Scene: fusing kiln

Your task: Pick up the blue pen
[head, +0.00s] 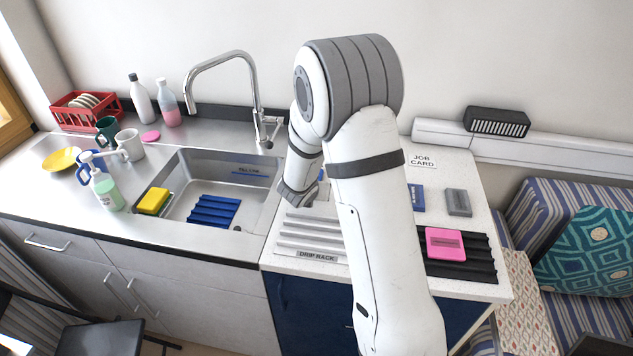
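I cannot make out a blue pen for certain in the head view. A small bit of blue (322,175) shows just right of my wrist, mostly hidden behind my arm, and I cannot tell what it is. A blue block-like item (416,197) lies on the white counter right of my arm. My gripper (293,198) hangs low at the left side of my arm, over or near the counter between the sink and the drip rack. Its fingers are too small and turned away to show whether they are open or shut.
The steel sink (175,205) with a blue rack (214,211) and yellow sponge (153,200) is left. The ribbed drip rack (300,235) lies below my gripper. The tall faucet (222,58) stands behind.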

